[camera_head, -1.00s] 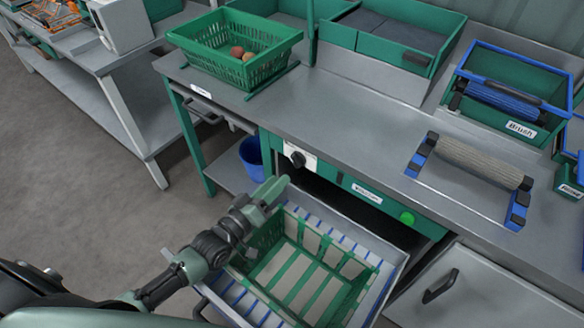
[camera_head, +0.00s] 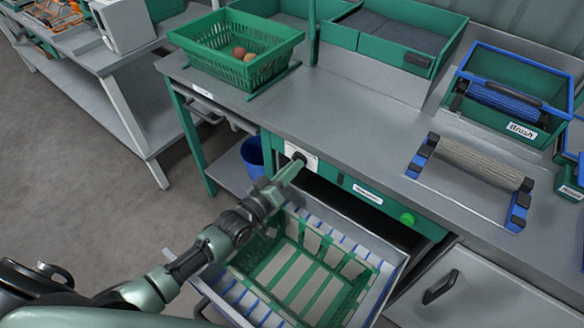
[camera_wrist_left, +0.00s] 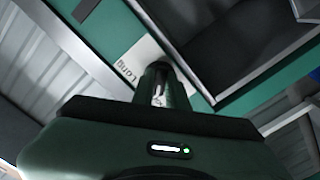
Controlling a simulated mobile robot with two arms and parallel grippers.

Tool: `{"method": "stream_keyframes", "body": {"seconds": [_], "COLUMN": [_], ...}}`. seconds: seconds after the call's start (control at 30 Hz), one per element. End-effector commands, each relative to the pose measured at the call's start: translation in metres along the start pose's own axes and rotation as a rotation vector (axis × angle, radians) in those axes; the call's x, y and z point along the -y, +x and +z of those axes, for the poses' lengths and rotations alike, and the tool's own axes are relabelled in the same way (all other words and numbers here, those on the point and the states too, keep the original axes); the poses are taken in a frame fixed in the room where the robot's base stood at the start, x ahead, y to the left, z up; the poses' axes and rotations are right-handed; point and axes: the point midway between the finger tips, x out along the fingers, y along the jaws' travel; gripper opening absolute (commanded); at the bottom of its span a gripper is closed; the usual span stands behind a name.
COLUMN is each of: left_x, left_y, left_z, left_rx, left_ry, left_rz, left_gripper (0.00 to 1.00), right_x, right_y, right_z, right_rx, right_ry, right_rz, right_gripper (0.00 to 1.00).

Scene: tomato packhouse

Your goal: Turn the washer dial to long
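The washer dial (camera_head: 299,157) is a small dark knob on a white label plate on the green front panel of the bench. My left gripper (camera_head: 292,169) reaches up to it from the lower left, with its fingertips at the knob and partly covering it. In the left wrist view the fingers (camera_wrist_left: 162,82) are close together in front of the white plate (camera_wrist_left: 144,60), where the word "Long" is readable. The knob itself is hidden there, so I cannot tell whether the fingers grip it or which way it points. My right gripper is not in view.
Below the dial an open drawer (camera_head: 378,285) holds a green slatted crate (camera_head: 345,308). A green button (camera_head: 407,218) is further right on the panel. A green basket (camera_head: 205,58) with round produce and a brush roller (camera_head: 478,160) are on the bench top. A blue bucket (camera_head: 252,152) stands beneath.

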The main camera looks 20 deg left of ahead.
Motion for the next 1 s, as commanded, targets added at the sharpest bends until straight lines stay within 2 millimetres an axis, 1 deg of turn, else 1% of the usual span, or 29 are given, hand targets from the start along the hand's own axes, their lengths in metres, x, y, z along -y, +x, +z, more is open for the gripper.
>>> {"method": "stream_keyframes", "body": {"seconds": [0.27,0.47,0.67,1.0], "left_x": [0.0,0.001,0.001,0.002], "left_y": [0.0,0.0,-0.001,-0.001], "left_z": [0.0,0.0,-0.001,-0.001], "left_rx": [0.0,0.001,0.001,0.0], "left_ry": [0.024,0.112,0.27,0.595], "left_rz": [-0.001,-0.002,-0.002,-0.002], "left_gripper": [0.0,0.0,0.0,0.0], "right_x": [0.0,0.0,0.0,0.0], "right_y": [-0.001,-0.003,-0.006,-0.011], "right_z": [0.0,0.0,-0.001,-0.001], "right_rx": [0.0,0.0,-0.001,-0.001], "right_ry": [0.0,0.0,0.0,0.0], "right_rz": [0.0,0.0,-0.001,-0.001], "right_gripper": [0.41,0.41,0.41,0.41]}}
